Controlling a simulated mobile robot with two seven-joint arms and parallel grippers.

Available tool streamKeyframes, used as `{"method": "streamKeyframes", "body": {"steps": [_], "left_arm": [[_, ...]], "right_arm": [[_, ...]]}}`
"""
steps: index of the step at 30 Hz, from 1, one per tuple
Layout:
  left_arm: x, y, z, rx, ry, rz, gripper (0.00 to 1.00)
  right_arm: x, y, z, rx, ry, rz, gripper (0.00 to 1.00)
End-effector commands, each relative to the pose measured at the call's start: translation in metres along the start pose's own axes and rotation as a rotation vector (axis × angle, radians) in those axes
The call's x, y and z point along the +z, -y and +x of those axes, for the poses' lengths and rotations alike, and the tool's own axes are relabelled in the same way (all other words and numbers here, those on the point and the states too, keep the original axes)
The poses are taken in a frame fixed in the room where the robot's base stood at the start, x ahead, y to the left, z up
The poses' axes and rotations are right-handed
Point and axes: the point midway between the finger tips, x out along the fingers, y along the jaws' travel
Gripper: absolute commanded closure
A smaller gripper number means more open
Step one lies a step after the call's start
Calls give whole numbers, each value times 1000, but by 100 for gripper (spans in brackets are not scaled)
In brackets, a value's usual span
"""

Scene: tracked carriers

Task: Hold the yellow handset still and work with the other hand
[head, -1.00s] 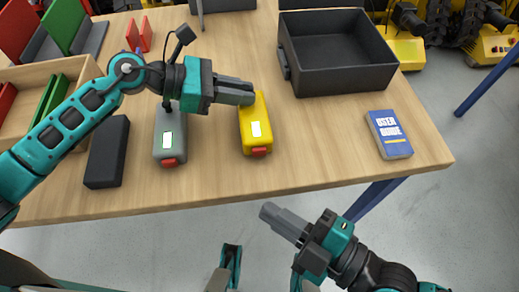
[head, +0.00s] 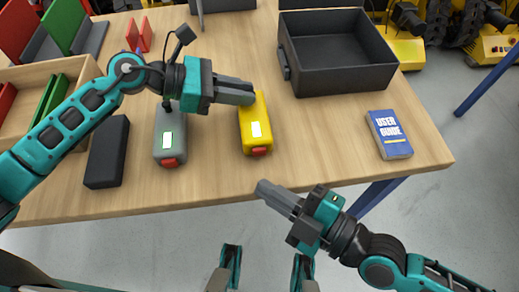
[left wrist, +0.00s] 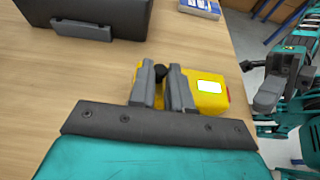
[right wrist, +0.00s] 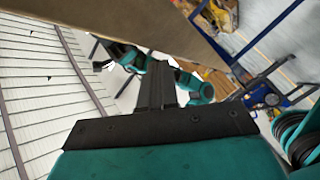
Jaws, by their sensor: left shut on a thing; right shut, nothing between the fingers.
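The yellow handset (head: 256,122) lies on the wooden table, with a white label and a red end facing the near edge. My left gripper (head: 250,92) is shut on its far part; in the left wrist view the fingers (left wrist: 162,88) sit either side of a dark knob on the handset (left wrist: 206,86). My right gripper (head: 262,188) is shut and empty, at the table's near edge, below and apart from the handset. In the right wrist view its fingers (right wrist: 157,75) are together with nothing between them.
A grey handset (head: 169,137) and a black block (head: 107,152) lie left of the yellow one. A dark bin (head: 340,82) stands behind right, and a blue user guide (head: 388,135) lies at the right. The table between handset and guide is clear.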

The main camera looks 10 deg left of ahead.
Motion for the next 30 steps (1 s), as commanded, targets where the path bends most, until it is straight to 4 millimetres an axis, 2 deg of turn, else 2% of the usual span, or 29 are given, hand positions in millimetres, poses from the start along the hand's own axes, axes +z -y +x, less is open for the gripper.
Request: {"method": "streamKeyframes", "body": {"steps": [4, 10, 30], "left_arm": [[0, 0, 0, 1, 1, 0, 100], [0, 0, 0, 1, 1, 0, 100], [0, 0, 0, 1, 1, 0, 100]], "right_arm": [[10, -10, 13, 2, -1, -4, 100], [16, -17, 22, 1, 0, -3, 100], [17, -18, 23, 1, 0, -2, 100]]}}
